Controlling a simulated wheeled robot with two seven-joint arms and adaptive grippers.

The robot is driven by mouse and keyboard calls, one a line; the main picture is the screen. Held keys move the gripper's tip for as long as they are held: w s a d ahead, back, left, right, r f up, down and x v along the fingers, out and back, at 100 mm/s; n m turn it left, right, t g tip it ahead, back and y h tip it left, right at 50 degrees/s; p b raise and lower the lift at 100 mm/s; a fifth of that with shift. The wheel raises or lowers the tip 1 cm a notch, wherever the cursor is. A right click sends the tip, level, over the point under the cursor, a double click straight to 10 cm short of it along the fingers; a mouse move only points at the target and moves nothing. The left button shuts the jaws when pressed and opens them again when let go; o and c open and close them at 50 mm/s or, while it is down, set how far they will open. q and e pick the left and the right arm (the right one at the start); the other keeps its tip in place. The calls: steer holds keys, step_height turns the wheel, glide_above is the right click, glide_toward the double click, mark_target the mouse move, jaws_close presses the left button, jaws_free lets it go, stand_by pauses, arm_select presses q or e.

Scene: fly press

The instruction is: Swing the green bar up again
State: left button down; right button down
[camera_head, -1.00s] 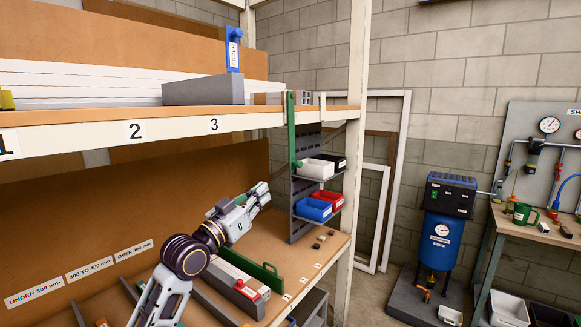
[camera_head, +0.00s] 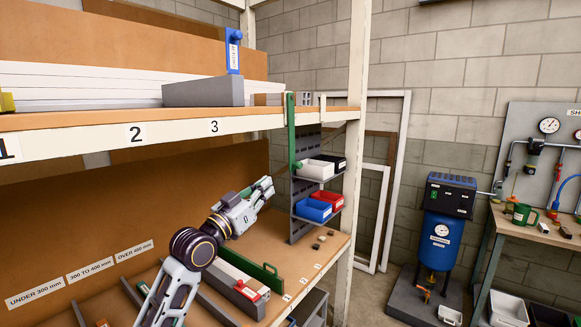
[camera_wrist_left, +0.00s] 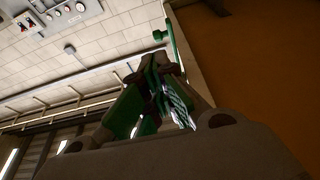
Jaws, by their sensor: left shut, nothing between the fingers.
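A slim green bar (camera_head: 291,130) hangs upright at the front edge of the upper shelf, near its right end, with a green knob (camera_head: 297,165) at its lower end. In the left wrist view the green bar (camera_wrist_left: 172,42) shows just past the fingers, with its knob (camera_wrist_left: 158,35) to the left. My left gripper (camera_head: 268,187) is shut and empty, below and left of the knob, apart from it. Its dark fingertips (camera_wrist_left: 155,68) show in the wrist view. My right gripper is not in view.
The upper shelf (camera_head: 120,130) carries a grey block (camera_head: 203,93) with a blue upright. A rack of small bins (camera_head: 314,210) stands right of my gripper. A white post (camera_head: 356,120) is at the right.

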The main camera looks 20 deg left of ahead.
arm_select(q)
steer(key=p, duration=0.3)
glide_toward(291, 167)
steer(key=w+d+r, duration=0.4)
steer(key=shift+w+d+p, duration=0.15)
steer(key=shift+w+p, duration=0.15)
steer(key=shift+w, duration=0.35)
